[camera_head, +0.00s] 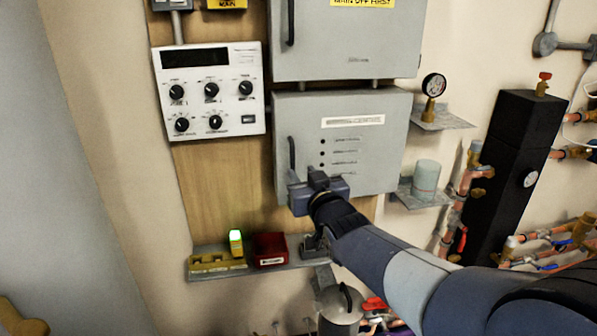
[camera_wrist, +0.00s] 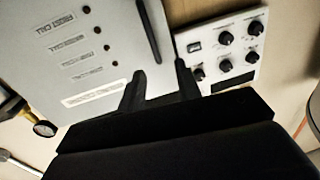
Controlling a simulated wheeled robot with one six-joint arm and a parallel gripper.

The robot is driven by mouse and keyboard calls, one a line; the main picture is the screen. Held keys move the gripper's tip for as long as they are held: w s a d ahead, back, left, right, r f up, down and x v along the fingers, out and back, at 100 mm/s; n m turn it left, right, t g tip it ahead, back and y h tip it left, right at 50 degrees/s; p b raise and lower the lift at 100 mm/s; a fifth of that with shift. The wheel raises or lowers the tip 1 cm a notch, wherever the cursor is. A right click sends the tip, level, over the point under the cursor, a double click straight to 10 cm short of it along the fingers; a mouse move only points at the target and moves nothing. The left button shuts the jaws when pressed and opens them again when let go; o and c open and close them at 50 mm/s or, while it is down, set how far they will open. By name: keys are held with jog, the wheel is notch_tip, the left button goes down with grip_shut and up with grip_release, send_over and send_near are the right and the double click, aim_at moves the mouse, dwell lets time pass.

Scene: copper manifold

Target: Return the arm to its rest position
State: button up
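My gripper (camera_head: 308,180) is in front of the lower grey cabinet (camera_head: 385,125), near the lower left of its door. In the wrist view, its two black fingers (camera_wrist: 160,72) stand apart with nothing held between them. The cabinet's dark bar handle (camera_head: 291,155) is just above and left of the gripper in the head view. The handle also shows beyond the fingertips in the wrist view (camera_wrist: 148,30). My arm reaches in from the lower right. I cannot tell how far the fingers are from the door.
A white control panel (camera_head: 209,88) with black knobs is left of the cabinet. Below, a shelf (camera_head: 215,273) holds a yellow block with a green light (camera_head: 236,242) and a red box (camera_head: 270,249). A pressure gauge (camera_head: 433,85), a pale cup (camera_head: 425,178) and a black manifold column (camera_head: 515,150) are right.

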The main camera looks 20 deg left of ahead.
aim_at(291, 156)
jog(key=shift+s+d, duration=0.3)
jog(key=shift+s, duration=0.05)
jog(key=shift+w+a, duration=0.1)
jog(key=p+x, duration=0.2)
jog(key=x, duration=0.8)
jog(key=shift+w, duration=0.3)
jog(key=shift+s+d, duration=0.35)
